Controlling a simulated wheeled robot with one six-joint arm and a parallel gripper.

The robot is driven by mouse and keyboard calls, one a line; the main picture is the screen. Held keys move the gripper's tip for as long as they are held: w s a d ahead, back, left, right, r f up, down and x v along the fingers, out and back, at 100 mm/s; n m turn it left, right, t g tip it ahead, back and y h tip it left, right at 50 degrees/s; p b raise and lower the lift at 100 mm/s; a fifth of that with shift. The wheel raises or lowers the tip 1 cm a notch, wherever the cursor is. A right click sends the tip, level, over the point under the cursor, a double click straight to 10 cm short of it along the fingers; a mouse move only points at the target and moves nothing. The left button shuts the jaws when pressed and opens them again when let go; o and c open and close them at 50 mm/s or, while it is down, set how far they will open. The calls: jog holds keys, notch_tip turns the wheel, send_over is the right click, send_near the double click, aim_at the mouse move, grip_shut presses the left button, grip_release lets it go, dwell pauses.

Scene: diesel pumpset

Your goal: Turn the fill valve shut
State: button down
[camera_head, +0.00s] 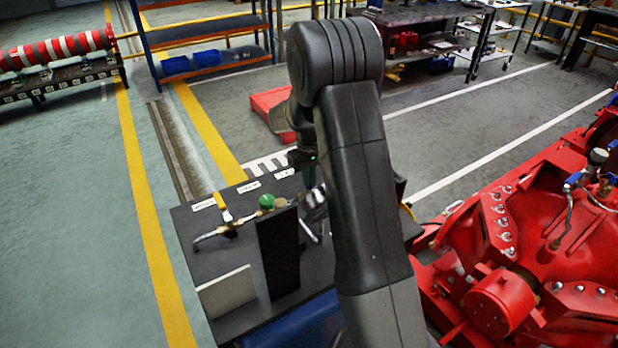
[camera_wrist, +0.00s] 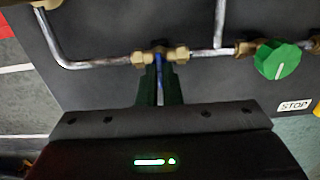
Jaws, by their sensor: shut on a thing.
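The fill valve appears to be the brass valve (camera_wrist: 175,54) with a narrow blue lever (camera_wrist: 159,68), set in the silver pipe in the wrist view. My gripper (camera_wrist: 160,92) is shut on the blue lever, with a dark green finger on each side. The lever points down toward my gripper, roughly across the line of the pipe. In the head view my gripper (camera_head: 310,178) is at the panel's right side, partly behind my arm, and the blue lever cannot be made out.
A green knob (camera_wrist: 283,62) sits on the pipe to the right, above a STOP label (camera_wrist: 294,105). Red machinery (camera_head: 540,240) stands close on the right.

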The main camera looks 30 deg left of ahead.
jog(key=shift+r, duration=0.1)
jog(key=c, duration=1.6)
grip_release()
notch_tip(320, 180, up, 14)
jog(key=shift+f, duration=0.2)
notch_tip(320, 180, down, 14)
jog(key=shift+r, duration=0.1)
jog(key=shift+r, duration=0.15)
